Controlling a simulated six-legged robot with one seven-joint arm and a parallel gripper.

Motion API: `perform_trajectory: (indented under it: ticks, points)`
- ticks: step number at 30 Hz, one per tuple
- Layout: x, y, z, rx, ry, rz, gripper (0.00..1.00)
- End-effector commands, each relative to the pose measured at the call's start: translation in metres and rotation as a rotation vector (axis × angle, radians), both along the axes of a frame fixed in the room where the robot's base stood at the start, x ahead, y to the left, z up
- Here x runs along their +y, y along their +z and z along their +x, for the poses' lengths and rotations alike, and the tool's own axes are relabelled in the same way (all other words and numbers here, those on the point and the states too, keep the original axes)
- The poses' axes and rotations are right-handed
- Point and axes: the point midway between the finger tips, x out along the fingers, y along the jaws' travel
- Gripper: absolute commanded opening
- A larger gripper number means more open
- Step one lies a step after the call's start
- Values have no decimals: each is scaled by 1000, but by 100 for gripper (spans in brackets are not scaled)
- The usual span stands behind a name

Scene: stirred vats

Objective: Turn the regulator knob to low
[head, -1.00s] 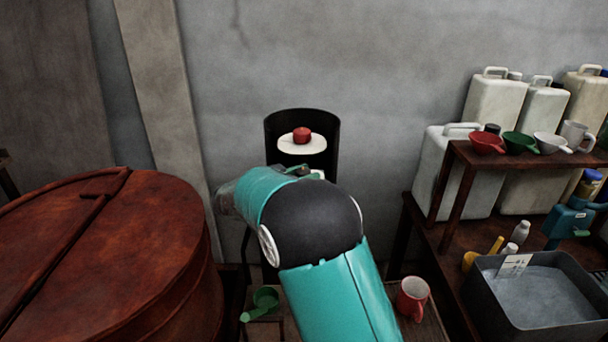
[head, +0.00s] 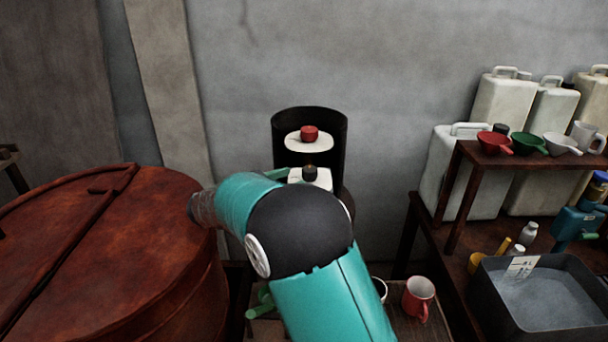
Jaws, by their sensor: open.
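A small dark knob (head: 310,172) stands on a white block (head: 322,181) in front of a black curved housing (head: 340,150); it looks like the regulator knob. Its marks and setting are too small to read. Above it, a red round piece (head: 310,133) sits on a white oval plate (head: 294,142) inside the housing. My gripper (head: 283,174) is mostly hidden behind my teal arm. A green finger part shows just left of the white block, apart from the dark knob. The gripper is open, with nothing seen in it.
A large rust-red lidded vat (head: 110,240) fills the left. A red mug (head: 418,298), a white cup (head: 380,290) and a green scoop (head: 263,305) stand low in front. At right are a shelf (head: 500,155) with cups, several jugs (head: 503,100) and a grey basin (head: 540,290).

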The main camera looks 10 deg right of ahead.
Motion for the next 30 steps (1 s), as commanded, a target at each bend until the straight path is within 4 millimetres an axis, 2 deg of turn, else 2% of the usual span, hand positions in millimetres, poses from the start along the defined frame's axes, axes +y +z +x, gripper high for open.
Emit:
perform_trajectory:
  ticks: [3,10,15,30]
  points:
    - [26,0,-10,0,3,0,59]
    - [57,0,-22,-1,1,-1,59]
    - [62,0,-25,-1,-1,-1,59]
    - [62,0,-26,0,-1,-1,59]
